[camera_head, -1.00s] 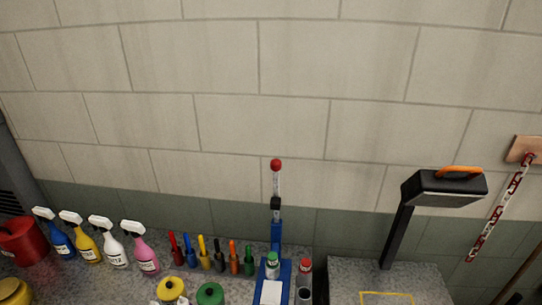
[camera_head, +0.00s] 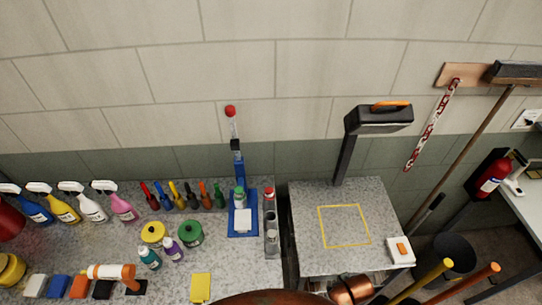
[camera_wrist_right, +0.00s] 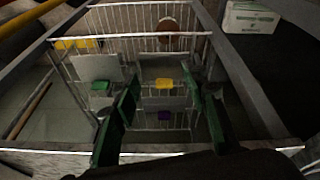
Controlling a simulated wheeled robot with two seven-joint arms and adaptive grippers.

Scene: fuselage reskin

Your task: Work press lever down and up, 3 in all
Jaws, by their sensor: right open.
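The press (camera_head: 237,165) is blue and stands on the speckled bench in the head view. Its lever rises nearly upright against the wall, with a red ball knob (camera_head: 230,111) on top. A green-capped item and a white pad sit on its blue base. My right gripper (camera_wrist_right: 172,108) is open in the right wrist view, its two dark green fingers apart with nothing between them. It is over a wire cart (camera_wrist_right: 140,65) holding small coloured items, away from the press. My left gripper is not in view.
Coloured markers (camera_head: 182,195) and spray bottles (camera_head: 122,208) stand left of the press. A grey rack (camera_head: 271,225) is close on its right. A lower table with a yellow square outline (camera_head: 345,226) and a black lamp-like stand (camera_head: 378,120) lies further right.

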